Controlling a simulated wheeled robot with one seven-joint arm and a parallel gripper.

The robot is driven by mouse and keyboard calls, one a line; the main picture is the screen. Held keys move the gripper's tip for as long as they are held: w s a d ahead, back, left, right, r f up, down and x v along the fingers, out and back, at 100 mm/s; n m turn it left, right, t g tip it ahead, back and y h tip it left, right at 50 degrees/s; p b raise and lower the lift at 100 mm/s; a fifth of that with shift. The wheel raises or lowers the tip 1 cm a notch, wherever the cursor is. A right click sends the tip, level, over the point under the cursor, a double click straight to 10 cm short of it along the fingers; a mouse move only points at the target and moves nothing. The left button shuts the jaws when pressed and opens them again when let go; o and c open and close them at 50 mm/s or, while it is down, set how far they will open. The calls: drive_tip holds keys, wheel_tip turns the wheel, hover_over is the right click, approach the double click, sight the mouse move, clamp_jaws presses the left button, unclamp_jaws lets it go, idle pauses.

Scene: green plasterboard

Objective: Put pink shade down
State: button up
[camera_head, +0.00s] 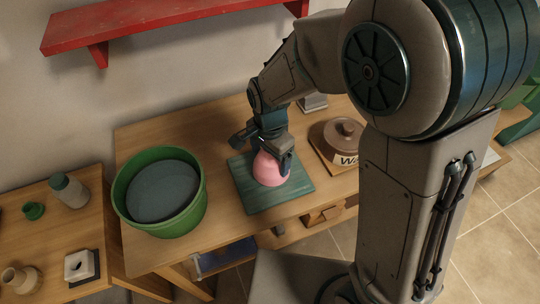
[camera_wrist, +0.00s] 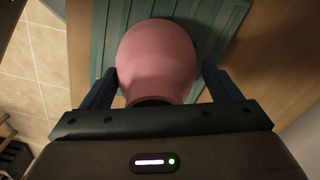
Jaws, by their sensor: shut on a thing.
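The pink shade (camera_head: 269,170) is a rounded pink piece over the green ridged board (camera_head: 247,194) on the wooden table. In the wrist view the shade (camera_wrist: 157,60) sits between the two dark fingers of my gripper (camera_wrist: 158,88), which is shut on it. My gripper (camera_head: 285,160) comes down on the shade from above and behind in the head view. The green board (camera_wrist: 215,22) shows behind the shade in the wrist view. Whether the shade touches the board cannot be told.
A green tub (camera_head: 190,221) with a grey inside stands left of the board. A brown lidded pot (camera_head: 343,137) stands on a board to the right. A red shelf (camera_head: 150,17) hangs on the wall above. A side table (camera_head: 55,225) at left holds a bottle (camera_head: 69,190) and small items.

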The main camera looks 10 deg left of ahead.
drive_tip(key=shift+f, duration=0.45)
drive_tip(key=shift+f, duration=0.1)
drive_tip(key=o, duration=1)
drive_tip(key=shift+o, duration=0.2)
wheel_tip(320, 180, up, 12)
drive_tip(key=shift+r, duration=0.15)
drive_tip(key=s+d+r+n+t, duration=0.1)
drive_tip(key=s+d+n, duration=0.2)
drive_tip(key=d, duration=0.8)
drive_tip(key=s+d+r+n+t, duration=0.1)
drive_tip(key=s+d+n, duration=0.3)
drive_tip(key=d, duration=0.7)
drive_tip(key=shift+s+d+t, duration=0.3)
drive_tip(key=shift+s+t, duration=0.2)
drive_tip(key=shift+s, duration=0.3)
drive_tip(key=shift+r, duration=0.1)
